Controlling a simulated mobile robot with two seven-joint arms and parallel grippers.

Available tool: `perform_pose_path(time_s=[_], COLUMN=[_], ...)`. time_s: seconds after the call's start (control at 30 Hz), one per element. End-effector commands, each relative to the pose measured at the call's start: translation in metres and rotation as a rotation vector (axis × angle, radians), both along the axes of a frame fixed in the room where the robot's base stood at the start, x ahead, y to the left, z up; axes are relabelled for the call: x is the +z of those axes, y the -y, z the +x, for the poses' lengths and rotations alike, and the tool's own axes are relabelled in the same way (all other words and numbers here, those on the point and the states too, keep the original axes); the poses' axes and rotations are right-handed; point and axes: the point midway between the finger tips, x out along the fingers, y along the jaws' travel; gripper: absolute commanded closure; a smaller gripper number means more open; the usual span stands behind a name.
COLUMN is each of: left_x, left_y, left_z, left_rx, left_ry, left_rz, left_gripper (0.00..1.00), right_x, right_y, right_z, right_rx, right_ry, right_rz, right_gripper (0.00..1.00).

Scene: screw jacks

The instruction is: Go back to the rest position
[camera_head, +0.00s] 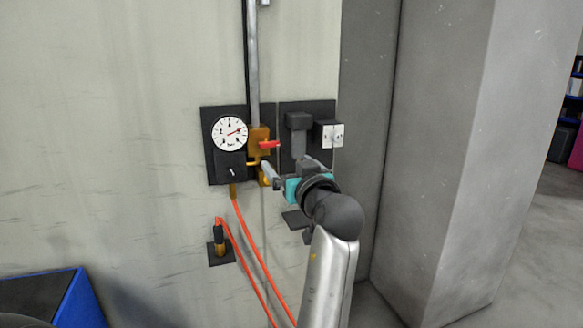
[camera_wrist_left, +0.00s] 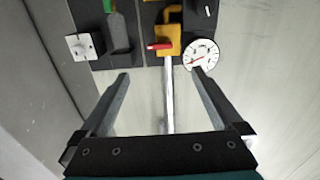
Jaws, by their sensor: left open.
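My left gripper (camera_head: 288,168) is raised in front of the wall panels, at the lower edge of the brass valve (camera_head: 258,141). In the left wrist view my left gripper (camera_wrist_left: 160,76) has its two fingers well apart, with nothing held between them. The valve with its red handle (camera_wrist_left: 160,46) and the grey pipe (camera_wrist_left: 168,95) lie beyond the fingers; I cannot tell the exact gap to them. My right gripper is in neither view.
A round dial gauge (camera_head: 230,133) is left of the valve. A white switch box (camera_head: 332,135) and a dark lever (camera_head: 298,130) are to its right. Orange hoses (camera_head: 247,240) hang below. A grey pillar (camera_head: 450,150) stands right; a blue-edged box (camera_head: 75,300) is lower left.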

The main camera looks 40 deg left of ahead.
Motion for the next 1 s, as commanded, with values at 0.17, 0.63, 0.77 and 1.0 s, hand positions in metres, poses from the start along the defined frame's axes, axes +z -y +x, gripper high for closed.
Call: perform_pose_path(time_s=[0.17, 0.63, 0.77, 1.0], left_x=[0.0, 0.0, -0.003, -0.096], left_y=[-0.002, -0.002, -0.001, 0.03], left_z=[0.001, 0.001, 0.003, 0.051], left_rx=[-0.001, -0.001, -0.008, -0.187], left_ry=[0.0, 0.0, -0.007, -0.2], left_rz=[0.0, 0.001, 0.002, 0.022], left_gripper=[0.0, 0.0, 0.0, 0.0], right_x=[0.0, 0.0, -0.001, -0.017], right_y=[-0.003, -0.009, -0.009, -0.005], right_z=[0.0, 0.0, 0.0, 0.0], right_rx=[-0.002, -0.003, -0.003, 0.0], right_ry=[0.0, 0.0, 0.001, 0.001], right_rz=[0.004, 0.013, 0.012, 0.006], right_gripper=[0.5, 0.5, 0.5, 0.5])
